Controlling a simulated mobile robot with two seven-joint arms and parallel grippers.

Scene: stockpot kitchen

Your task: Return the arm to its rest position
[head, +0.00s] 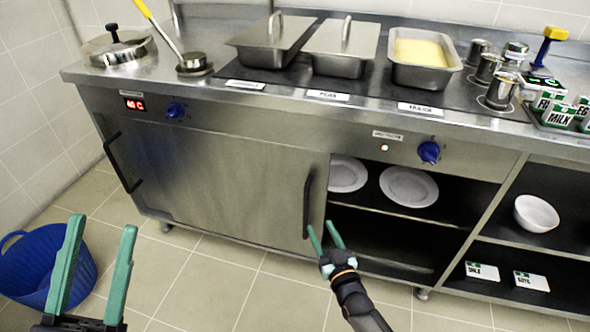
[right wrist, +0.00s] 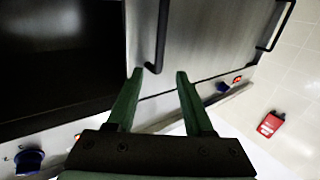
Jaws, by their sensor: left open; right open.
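My left gripper (head: 98,268) is at the lower left of the head view, its two green fingers spread and empty, in front of the blue bucket. My right gripper (head: 325,236) is low in front of the counter, fingers apart with nothing between them. It also shows in the right wrist view (right wrist: 158,75), where one fingertip is close to the lower end of a black door handle (right wrist: 161,40). I cannot tell whether they touch. The same handle (head: 307,206) is on the sliding steel door (head: 240,180) in the head view.
A blue bucket (head: 30,262) stands on the floor at left. The open cupboard holds white plates (head: 408,187); the right shelves hold a bowl (head: 536,213). Lidded pans (head: 270,42), a yellow-filled pan (head: 418,60) and a ladle (head: 190,60) are on the counter (head: 220,88). Floor tiles in front are clear.

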